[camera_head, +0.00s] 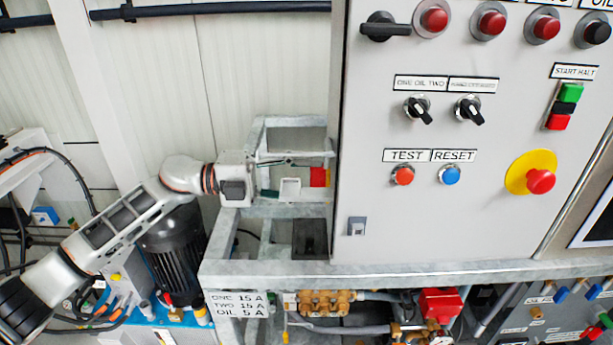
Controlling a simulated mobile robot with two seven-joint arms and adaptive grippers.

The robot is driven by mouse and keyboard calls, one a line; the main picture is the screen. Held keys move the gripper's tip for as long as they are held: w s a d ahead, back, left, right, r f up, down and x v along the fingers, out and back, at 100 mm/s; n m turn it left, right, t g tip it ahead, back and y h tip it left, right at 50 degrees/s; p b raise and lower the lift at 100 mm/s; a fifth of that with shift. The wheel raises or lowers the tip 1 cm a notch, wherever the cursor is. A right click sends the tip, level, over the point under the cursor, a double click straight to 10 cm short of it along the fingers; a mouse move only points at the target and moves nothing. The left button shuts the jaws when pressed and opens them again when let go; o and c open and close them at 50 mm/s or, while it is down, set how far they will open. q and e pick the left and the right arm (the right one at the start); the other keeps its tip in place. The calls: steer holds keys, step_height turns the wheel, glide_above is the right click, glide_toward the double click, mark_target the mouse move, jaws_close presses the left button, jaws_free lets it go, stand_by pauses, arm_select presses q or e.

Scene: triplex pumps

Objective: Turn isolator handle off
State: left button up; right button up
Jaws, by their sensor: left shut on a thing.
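The red isolator handle (318,177), with a yellow edge, is at the left side of the grey control cabinet (385,215). My left gripper (315,170) reaches in from the left and points right at the cabinet's side. Its fingers are closed about the red handle, level with it. The fingers hide part of the handle, and its exact angle cannot be told. My right gripper is not in view.
A black rotary handle (385,27) and red buttons line the cabinet's top. A yellow-ringed red emergency button (540,181) is at the right. A grey metal frame (225,272) surrounds the gripper's area. A black motor (173,255) stands below my left arm.

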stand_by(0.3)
arm_select(q)
steer(key=o, duration=1.1)
steer(key=shift+a, duration=0.15)
steer(key=a, duration=1.1)
steer(key=shift+a, duration=0.4)
